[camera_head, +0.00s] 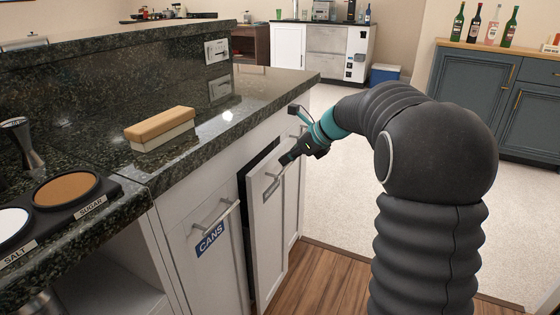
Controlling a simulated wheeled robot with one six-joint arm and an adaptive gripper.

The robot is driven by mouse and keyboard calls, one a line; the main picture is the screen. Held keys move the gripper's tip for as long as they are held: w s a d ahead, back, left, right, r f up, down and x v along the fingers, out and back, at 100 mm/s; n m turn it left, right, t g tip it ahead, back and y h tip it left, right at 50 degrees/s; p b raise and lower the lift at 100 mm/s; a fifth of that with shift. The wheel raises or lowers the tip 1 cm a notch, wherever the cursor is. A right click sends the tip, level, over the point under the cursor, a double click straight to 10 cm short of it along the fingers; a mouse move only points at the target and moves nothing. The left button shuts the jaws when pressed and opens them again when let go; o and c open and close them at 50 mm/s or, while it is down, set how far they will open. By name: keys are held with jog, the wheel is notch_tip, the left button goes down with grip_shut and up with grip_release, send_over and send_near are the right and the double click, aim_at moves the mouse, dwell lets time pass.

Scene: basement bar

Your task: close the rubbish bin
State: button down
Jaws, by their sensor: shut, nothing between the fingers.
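A white bin front (268,235) in the counter stands partly open. Its top leans out from the cabinet, and a dark gap shows behind its upper edge and along its left side. It has a bar handle and a small label that I cannot read, so I cannot confirm that it is the rubbish bin. My gripper (287,158) is shut and empty at the upper right of this front, close to the handle. I cannot tell whether it touches the front.
The front marked CANS (205,255) is left of the open one. A granite counter (215,125) runs above, with a wooden-topped block (160,128) on it. Pale floor (345,195) is free to the right. Blue cabinets (490,100) with bottles stand beyond.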

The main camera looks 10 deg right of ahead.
jog(key=v, duration=0.6)
jog(key=b, duration=0.8)
send_near(268, 174)
jog(key=shift+y, duration=0.3)
jog(key=x, duration=0.6)
jog(key=shift+d+f, duration=0.1)
jog(key=shift+f, duration=0.1)
